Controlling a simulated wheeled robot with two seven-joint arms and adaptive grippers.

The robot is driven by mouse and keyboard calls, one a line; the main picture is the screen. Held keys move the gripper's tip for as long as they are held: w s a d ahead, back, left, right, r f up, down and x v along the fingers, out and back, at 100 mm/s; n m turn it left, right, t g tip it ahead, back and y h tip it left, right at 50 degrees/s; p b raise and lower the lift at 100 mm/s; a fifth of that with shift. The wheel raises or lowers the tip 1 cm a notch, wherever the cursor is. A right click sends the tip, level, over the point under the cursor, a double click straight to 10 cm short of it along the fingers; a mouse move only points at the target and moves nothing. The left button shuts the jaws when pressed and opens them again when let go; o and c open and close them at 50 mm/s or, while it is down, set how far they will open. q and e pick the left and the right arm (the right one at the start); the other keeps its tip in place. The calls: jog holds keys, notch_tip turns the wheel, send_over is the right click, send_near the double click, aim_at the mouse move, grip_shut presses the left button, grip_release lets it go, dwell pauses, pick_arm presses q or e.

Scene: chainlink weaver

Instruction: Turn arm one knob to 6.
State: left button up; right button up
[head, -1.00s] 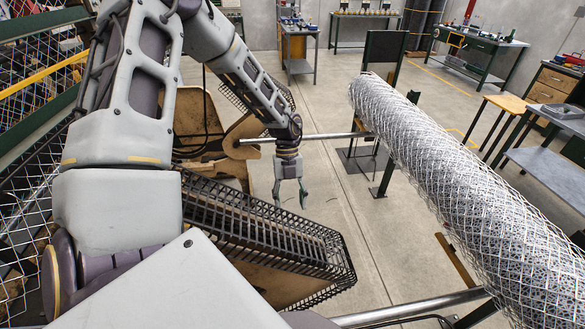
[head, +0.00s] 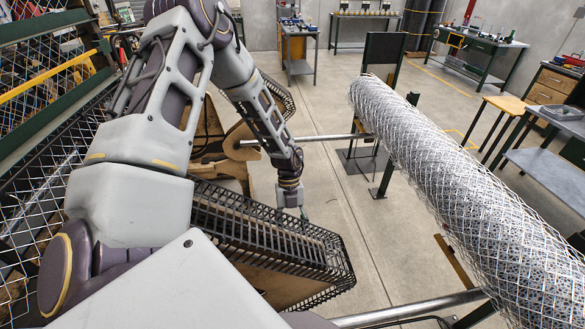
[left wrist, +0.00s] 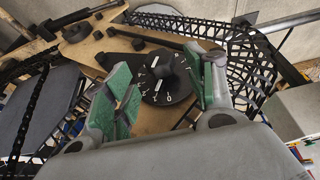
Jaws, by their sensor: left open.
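In the left wrist view, a round black dial (left wrist: 168,88) with white numerals sits on a tan wooden panel. A dark knob (left wrist: 163,72) stands up from its middle. The numerals are too small to read surely, and I cannot tell where the knob points. My left gripper (left wrist: 165,92) is open, its green-padded fingers on either side of the dial and apart from the knob. In the head view my left gripper (head: 292,208) points down by the black mesh guard, which hides the dial. My right gripper is not in view.
The black mesh guard (head: 270,235) stands close to my left gripper and also shows at the right of the wrist view (left wrist: 255,62). A long wire-mesh roll (head: 450,180) lies at the right. Open concrete floor (head: 335,205) lies between them.

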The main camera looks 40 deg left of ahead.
pick_arm(q)
jog(key=shift+p+x, duration=0.35)
jog(key=shift+x, duration=2.1)
jog(key=shift+c, duration=0.3)
jog(key=c, duration=0.9)
jog(key=shift+c, duration=0.2)
